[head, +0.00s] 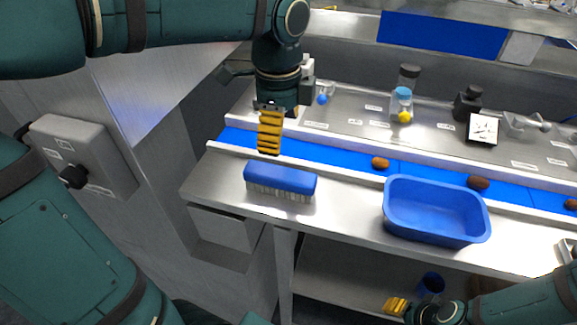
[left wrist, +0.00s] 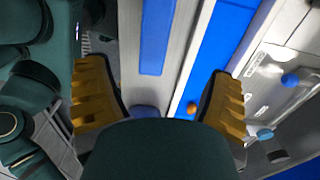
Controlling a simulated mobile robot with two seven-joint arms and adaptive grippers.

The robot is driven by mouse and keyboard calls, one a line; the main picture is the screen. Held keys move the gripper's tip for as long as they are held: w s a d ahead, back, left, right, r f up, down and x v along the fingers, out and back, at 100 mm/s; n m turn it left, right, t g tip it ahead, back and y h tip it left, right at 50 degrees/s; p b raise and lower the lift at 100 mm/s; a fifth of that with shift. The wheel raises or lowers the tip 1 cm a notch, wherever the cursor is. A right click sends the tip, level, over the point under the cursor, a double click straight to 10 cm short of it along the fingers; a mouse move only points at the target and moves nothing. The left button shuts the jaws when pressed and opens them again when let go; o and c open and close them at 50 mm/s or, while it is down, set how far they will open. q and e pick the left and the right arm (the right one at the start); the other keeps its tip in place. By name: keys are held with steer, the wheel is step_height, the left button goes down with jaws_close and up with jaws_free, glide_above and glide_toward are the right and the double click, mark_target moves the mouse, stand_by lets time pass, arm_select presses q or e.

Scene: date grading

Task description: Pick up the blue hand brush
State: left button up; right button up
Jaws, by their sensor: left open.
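The blue hand brush (head: 280,178) lies on the steel table near its left end, blue back up, pale bristles facing the front edge. In the left wrist view the brush (left wrist: 157,38) shows as a long blue shape between the finger lines, toward the top.
A blue tray (head: 437,238) stands on the table right of the brush. The blue belt (head: 340,159) behind carries brown dates (head: 380,163). Bottles (head: 402,100) and small instruments stand on the back shelf. The table between brush and tray is clear.

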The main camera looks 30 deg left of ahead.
mark_target(280, 172)
arm_select(q)
steer(key=f, duration=0.8)
steer(key=f+b, duration=0.1)
steer(key=f, duration=0.4)
steer(key=shift+s, duration=0.35)
steer(key=shift+r, duration=0.1)
steer(key=shift+d, duration=0.1)
steer(key=shift+c, duration=0.3)
steer(key=c, duration=1.3)
